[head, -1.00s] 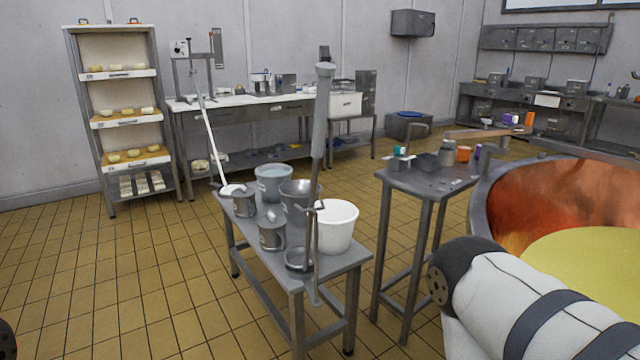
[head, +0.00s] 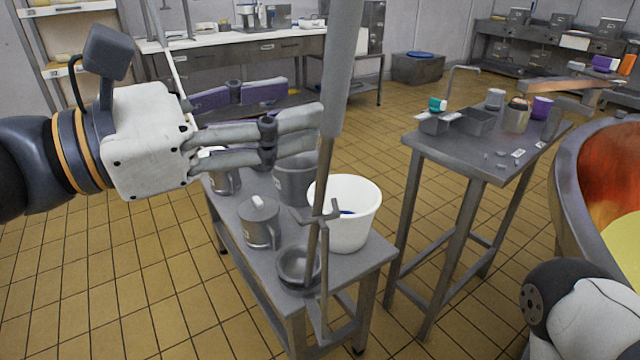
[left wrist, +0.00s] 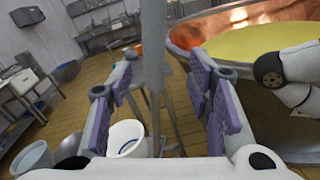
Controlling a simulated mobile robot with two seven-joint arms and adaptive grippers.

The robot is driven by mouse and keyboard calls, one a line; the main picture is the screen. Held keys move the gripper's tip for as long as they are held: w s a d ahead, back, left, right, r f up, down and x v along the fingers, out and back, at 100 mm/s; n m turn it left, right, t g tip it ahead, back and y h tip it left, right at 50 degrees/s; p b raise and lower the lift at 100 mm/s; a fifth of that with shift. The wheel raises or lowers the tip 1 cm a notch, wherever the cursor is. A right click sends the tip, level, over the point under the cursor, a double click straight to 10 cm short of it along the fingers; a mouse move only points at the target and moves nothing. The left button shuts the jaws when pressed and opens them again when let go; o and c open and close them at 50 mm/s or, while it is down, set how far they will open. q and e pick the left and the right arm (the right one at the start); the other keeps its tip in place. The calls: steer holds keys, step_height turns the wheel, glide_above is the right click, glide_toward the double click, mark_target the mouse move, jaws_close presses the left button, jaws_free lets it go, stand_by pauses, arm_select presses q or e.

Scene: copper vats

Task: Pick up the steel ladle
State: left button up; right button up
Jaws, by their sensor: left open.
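The steel ladle (head: 341,70) stands nearly upright at the near end of a low steel bench. Its long handle has a thick grey upper part, and a round bowl (head: 298,266) shows at its foot. My left gripper (head: 303,104) is open, with its fingers level and pointing right at the handle. In the head view the fingertips are beside the handle's left edge. In the left wrist view the handle (left wrist: 153,45) rises between the two purple-padded fingers; I cannot tell whether it touches them. My right gripper is out of view.
The low bench (head: 365,262) also carries a white bucket (head: 350,225), a grey bucket (head: 294,180) and a lidded steel can (head: 259,222).

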mark_target(322, 98)
arm_select(q)
steer(key=x, duration=0.7)
steer(key=shift+w+a, duration=0.1)
steer(key=shift+w, duration=0.25)
steer(key=shift+a, duration=0.1)
jaws_close()
